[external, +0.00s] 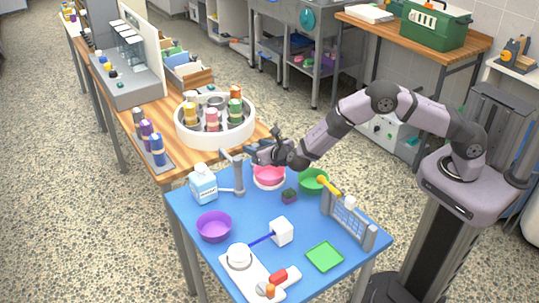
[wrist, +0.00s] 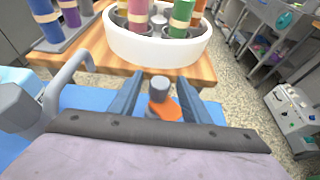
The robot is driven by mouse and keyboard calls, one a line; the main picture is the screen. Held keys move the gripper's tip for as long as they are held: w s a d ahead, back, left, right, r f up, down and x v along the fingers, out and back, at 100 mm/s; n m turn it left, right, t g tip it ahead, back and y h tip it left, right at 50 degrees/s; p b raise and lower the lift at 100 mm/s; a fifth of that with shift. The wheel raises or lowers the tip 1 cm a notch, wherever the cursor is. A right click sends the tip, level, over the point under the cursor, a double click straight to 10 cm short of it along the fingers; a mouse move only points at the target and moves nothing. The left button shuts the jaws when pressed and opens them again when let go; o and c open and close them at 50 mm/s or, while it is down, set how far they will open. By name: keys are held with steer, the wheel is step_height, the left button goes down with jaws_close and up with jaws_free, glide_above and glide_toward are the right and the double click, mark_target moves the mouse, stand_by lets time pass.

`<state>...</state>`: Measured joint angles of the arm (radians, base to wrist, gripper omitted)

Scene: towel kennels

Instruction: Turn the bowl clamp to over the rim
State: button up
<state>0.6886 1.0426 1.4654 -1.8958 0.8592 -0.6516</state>
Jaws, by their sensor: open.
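A pink bowl (external: 268,176) sits in a white holder at the back of the blue table. In the wrist view an orange piece (wrist: 163,112) with a grey upright post (wrist: 159,88) stands between my fingers; it looks like the bowl clamp. In the external view my arm hides that spot. My gripper (external: 258,151) is open at the pink bowl's back edge, and its two blue-grey fingers (wrist: 159,98) stand on either side of the post. I cannot tell whether they touch it. The pink bowl's rim is hidden in the wrist view, so the clamp's direction over it is unclear.
A grey tap-like stand (external: 238,172) is close left of my gripper, showing also in the wrist view (wrist: 62,84). A green bowl (external: 313,181), a grey rack (external: 350,222) and a purple bowl (external: 214,227) share the table. A white round carousel (external: 214,128) stands behind.

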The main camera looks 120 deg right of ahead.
steer(key=shift+d+f, duration=0.2)
steer(key=shift+d, duration=0.3)
steer(key=c, duration=1)
steer(key=shift+c, duration=0.2)
steer(key=shift+d+m+g+b, duration=0.1)
steer(key=shift+m+g+b, duration=0.95)
steer(key=shift+g, duration=0.15)
steer(key=shift+r+m+g+b, duration=0.1)
steer(key=shift+m+g+b, duration=0.4)
steer(key=shift+m+g, duration=0.1)
